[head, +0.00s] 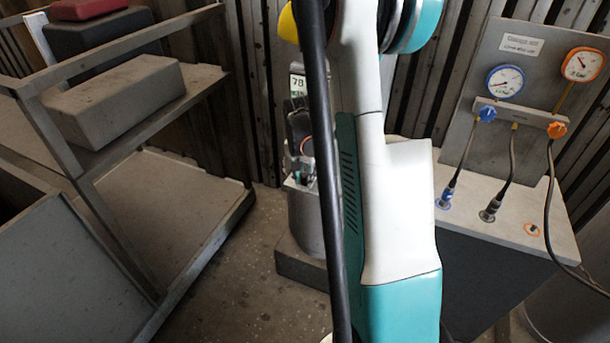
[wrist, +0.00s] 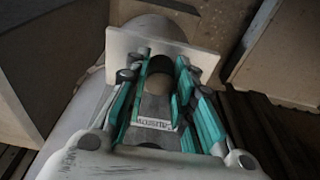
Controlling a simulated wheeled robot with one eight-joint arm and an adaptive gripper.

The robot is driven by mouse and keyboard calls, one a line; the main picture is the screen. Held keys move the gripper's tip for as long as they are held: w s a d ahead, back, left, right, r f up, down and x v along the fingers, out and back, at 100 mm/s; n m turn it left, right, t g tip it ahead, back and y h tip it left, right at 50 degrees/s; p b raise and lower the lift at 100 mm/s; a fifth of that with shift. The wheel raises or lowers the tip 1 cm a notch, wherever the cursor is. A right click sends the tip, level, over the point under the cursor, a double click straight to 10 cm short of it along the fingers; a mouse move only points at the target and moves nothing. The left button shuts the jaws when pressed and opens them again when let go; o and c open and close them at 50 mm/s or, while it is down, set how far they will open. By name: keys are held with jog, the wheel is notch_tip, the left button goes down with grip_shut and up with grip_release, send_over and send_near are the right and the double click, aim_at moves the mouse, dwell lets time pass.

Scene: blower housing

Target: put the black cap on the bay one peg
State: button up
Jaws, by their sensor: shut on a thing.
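In the wrist view my gripper (wrist: 160,70) has its teal fingers closed in on a dark rounded piece (wrist: 160,64) between the fingertips. It looks like the black cap, but it is in shadow. A white plate (wrist: 122,42) lies behind the fingertips. I cannot pick out the bay one peg.
A metal shelf rack (head: 160,110) with a grey box (head: 120,98) stands at the left. At the right, a bench (head: 500,205) carries a gauge panel (head: 520,70), blue and orange knobs and hoses. Bare floor (head: 230,275) shows between rack and housing.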

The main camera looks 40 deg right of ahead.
jog(key=shift+f, duration=0.35)
jog(key=o, duration=1)
jog(key=shift+c, duration=0.2)
jog(key=shift+r, duration=0.1)
notch_tip(320, 180, up, 12)
jog(key=a, duration=0.1)
jog(key=shift+s+a, duration=0.3)
jog(key=shift+s, duration=0.05)
jog(key=shift+a, duration=0.1)
